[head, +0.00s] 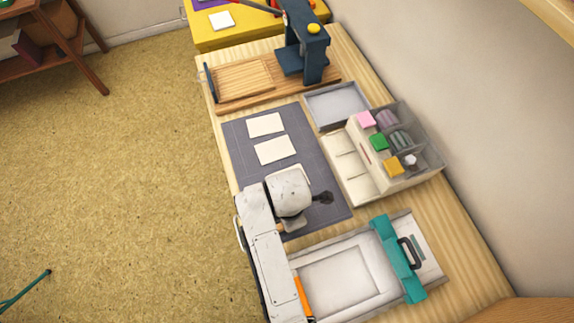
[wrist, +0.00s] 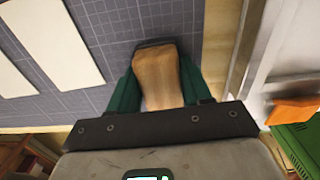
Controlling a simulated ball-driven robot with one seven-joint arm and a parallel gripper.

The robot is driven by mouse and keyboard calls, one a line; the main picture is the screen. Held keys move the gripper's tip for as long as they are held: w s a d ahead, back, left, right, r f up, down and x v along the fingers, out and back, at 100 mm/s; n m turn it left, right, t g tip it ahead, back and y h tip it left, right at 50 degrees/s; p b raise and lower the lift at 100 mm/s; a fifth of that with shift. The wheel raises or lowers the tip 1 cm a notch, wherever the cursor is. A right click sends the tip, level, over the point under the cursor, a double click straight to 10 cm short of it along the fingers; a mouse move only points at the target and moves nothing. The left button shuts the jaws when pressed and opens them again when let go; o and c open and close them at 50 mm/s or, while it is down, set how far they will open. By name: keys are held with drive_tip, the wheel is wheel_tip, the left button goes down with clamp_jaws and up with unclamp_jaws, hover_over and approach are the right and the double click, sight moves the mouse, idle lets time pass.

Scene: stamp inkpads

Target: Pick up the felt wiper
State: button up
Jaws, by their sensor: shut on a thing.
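The felt wiper (wrist: 156,78), a tan wooden block with a dark strip along its far end, sits between the two green fingers of my gripper (wrist: 157,88) in the wrist view. The fingers are shut on its sides. Behind it lies the grey gridded mat (wrist: 110,20). I cannot tell whether the wiper touches the mat or is clear of it. In the head view my arm is over the near end of the mat (head: 240,150) and hides most of the gripper and the wiper.
Two white cards (head: 273,150) lie on the mat. A pale framed tray (head: 345,280) with a teal bar (head: 398,258) stands close by, an orange piece (head: 303,297) at its left edge. An organizer (head: 390,160) of coloured blocks and a blue press (head: 303,50) stand further off.

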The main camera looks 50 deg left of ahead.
drive_tip(key=shift+r, duration=0.1)
drive_tip(key=shift+r, duration=0.65)
drive_tip(key=s+d+r+p, duration=0.3)
drive_tip(key=s+d+r, duration=0.3)
drive_tip(key=s+r, duration=0.5)
drive_tip(key=shift+s+d+r, duration=0.15)
drive_tip(key=shift+s+r, duration=0.1)
drive_tip(key=shift+s, duration=0.5)
